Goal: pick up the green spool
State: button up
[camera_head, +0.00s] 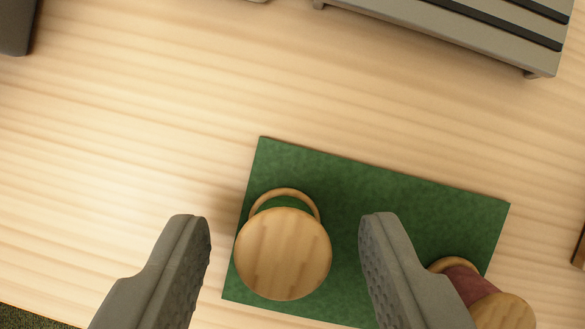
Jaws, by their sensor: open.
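A wooden-ended spool with green between its ends (283,253) stands on a green mat (330,178), toward the mat's left side. I see mostly its round wooden top, with a thin strip of green and the lower rim showing behind it. My gripper (285,240) is open, with one grey finger to the left of the spool and one to the right. Gaps show between the spool and both fingers. I cannot tell how far the fingertips are above the mat.
A second spool, dark red with wooden ends (468,283), stands at the mat's lower right, partly hidden by my right finger. A grey slatted object (440,25) lies at the upper right. A dark object (14,25) is at the upper left. The wooden surface left is bare.

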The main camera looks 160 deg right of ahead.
jog(key=shift+w+f, duration=0.1)
jog(key=shift+f, duration=0.1)
jog(key=c, duration=1)
